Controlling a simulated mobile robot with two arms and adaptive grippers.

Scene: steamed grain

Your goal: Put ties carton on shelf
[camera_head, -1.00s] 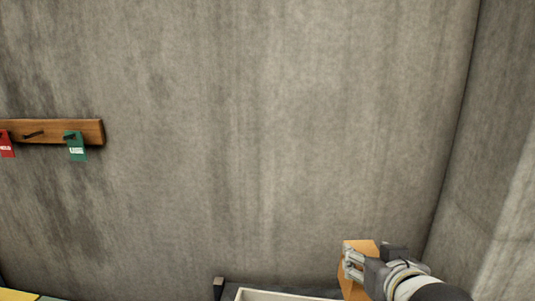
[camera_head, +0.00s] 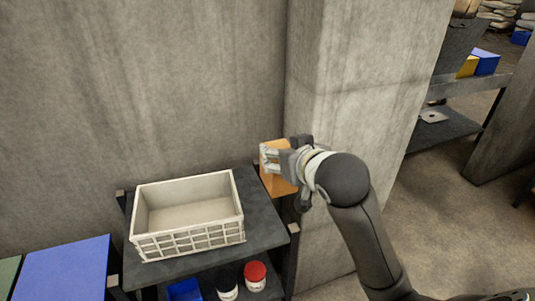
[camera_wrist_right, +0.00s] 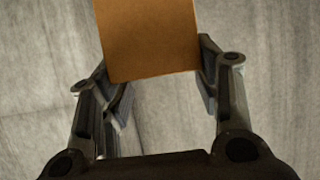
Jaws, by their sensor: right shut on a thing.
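My right gripper (camera_head: 270,158) is shut on an orange-brown carton (camera_head: 279,183), near the right end of the dark shelf unit (camera_head: 262,218). In the right wrist view the carton (camera_wrist_right: 152,40) sits between the two fingers (camera_wrist_right: 158,85), and a plain grey wall lies behind it. My left gripper is out of view.
A white empty crate (camera_head: 190,243) stands on the shelf top. Below it are a red-lidded jar (camera_head: 255,276), a dark jar and a blue bin (camera_head: 184,290). A concrete pillar (camera_head: 345,90) rises right of the shelf. A blue surface (camera_head: 66,270) lies at left.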

